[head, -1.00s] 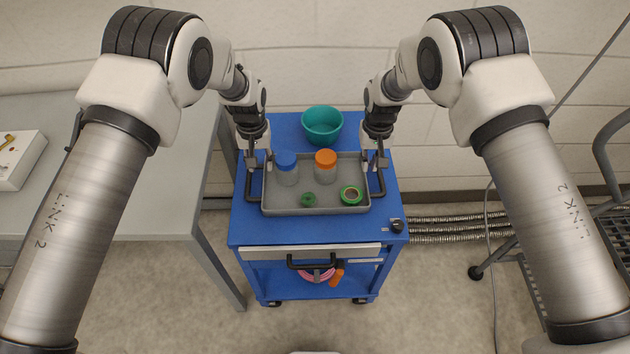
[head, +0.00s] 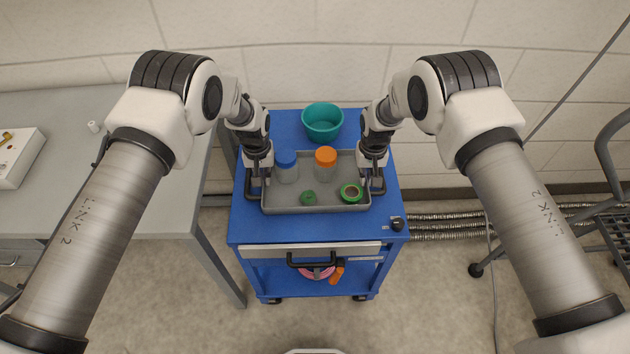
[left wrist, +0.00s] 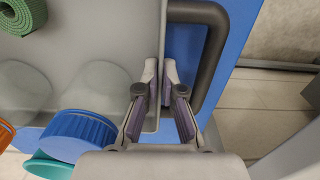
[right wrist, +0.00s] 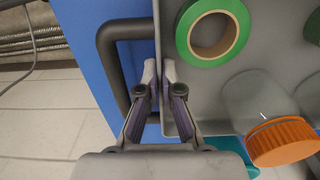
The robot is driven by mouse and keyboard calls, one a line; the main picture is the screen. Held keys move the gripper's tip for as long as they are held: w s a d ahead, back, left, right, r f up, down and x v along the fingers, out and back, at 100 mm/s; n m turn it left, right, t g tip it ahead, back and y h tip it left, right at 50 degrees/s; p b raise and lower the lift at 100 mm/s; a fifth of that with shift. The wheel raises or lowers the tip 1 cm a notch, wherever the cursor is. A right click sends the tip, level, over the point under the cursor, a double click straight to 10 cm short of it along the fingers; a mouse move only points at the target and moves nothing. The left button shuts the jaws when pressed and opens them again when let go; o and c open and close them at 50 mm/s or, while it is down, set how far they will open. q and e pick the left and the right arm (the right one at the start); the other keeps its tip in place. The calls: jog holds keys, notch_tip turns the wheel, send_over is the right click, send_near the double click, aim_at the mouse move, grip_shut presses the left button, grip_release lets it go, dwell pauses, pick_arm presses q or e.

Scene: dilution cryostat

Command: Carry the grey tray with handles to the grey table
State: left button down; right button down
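The grey tray (head: 318,206) lies on top of the blue cart (head: 318,230), a dark handle at each end. It holds a blue-lidded jar (head: 286,168), an orange-lidded jar (head: 325,165), a green tape roll (head: 351,193) and a small green roll (head: 308,198). My left gripper (left wrist: 160,72) has its fingers on either side of the left wall, one inside the handle, and looks shut on it. My right gripper (right wrist: 159,72) looks shut on the right wall the same way. The grey table (head: 130,190) stands left of the cart, partly behind my left arm.
A teal bowl (head: 322,122) stands on the cart behind the tray. Hoses (head: 450,228) run along the wall, and a dark rack (head: 610,220) stands at right.

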pick_arm(q)
jog(key=shift+r, duration=0.1)
pick_arm(e)
jog(key=shift+r, duration=0.1)
